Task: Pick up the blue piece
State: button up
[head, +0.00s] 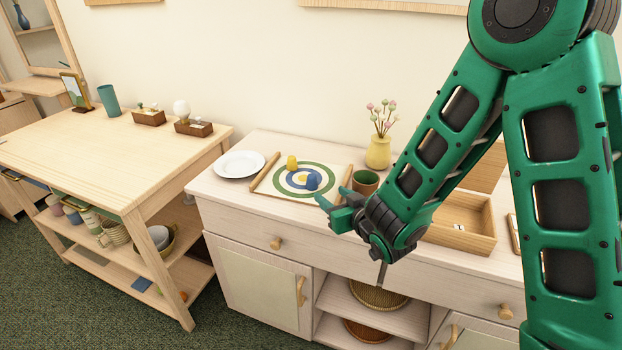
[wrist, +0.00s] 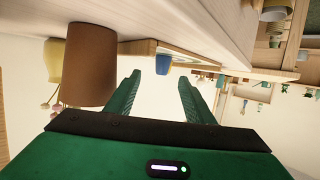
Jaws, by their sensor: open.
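The blue piece (head: 313,181) stands on the right part of a board with green, white and blue rings (head: 267,189) on the cabinet top. A yellow piece (head: 292,162) stands near the board's back edge. My gripper (head: 330,201) is open at the board's front right, close to the blue piece but apart from it. In the wrist view, which is upside down, the blue piece (wrist: 163,65) shows beyond the open fingertips (wrist: 160,84), roughly between them. Nothing is between the fingers.
A brown cup (head: 365,181) stands right of the board, and it looms close beside the fingers in the wrist view (wrist: 88,65). A yellow vase with flowers (head: 378,152) stands behind it. A white plate (head: 239,164) lies left; a wooden tray (head: 470,240) sits right.

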aim_at(314, 181)
jog(key=x, duration=0.5)
jog(key=shift+a, duration=0.15)
jog(key=shift+r+x, duration=0.2)
jog(key=shift+x, duration=1.1)
jog(key=shift+r+x, duration=0.25)
jog(key=shift+x, duration=1)
jog(key=shift+w+a, duration=0.1)
jog(key=shift+a, duration=0.1)
jog(key=c, duration=1.1)
